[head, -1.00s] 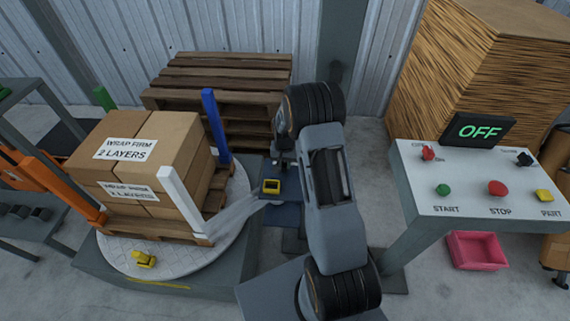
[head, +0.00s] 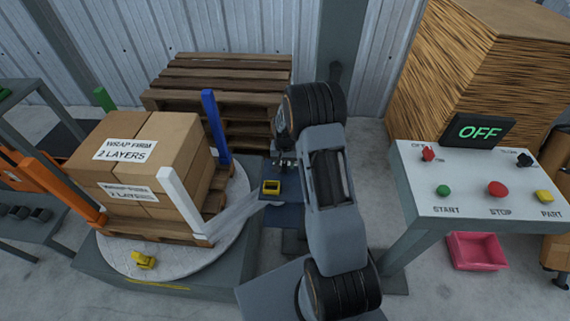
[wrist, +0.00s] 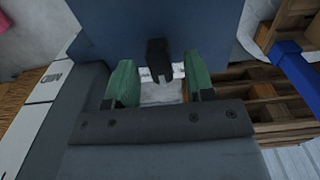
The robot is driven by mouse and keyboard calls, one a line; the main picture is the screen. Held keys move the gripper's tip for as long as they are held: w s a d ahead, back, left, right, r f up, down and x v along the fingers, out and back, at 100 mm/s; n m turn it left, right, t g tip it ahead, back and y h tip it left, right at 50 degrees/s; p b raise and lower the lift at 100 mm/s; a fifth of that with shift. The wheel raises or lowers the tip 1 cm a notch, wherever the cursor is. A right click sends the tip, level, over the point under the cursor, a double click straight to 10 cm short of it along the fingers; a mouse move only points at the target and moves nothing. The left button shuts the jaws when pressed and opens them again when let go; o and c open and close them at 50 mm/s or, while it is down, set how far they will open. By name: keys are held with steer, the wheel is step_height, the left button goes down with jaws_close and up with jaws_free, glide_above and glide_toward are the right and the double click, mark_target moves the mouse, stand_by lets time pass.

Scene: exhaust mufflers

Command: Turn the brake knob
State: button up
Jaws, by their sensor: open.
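A dark knob-like part (wrist: 158,58), which looks like the brake knob, stands out from a blue surface in the wrist view. My gripper (wrist: 160,82) has its two green fingers spread, one on each side of and just below this part. No contact shows, and the gap between the fingers is empty apart from a pale surface behind. In the head view my gripper (head: 284,162) hangs over the blue carriage (head: 283,214), behind a yellow-framed block (head: 271,187). My arm hides part of the carriage, and the knob cannot be made out there.
Boxes (head: 139,150) stand on a round turntable (head: 120,257) at left, with pale film (head: 235,207) reaching to the carriage. A control panel (head: 460,205) at right has coloured buttons and an OFF display (head: 479,131). Stacked pallets (head: 220,75) and a column (head: 341,50) stand behind.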

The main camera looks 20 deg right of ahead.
mark_target(285, 164)
step_height(285, 164, up, 13)
steer(key=shift+r, duration=0.15)
stand_by(0.8)
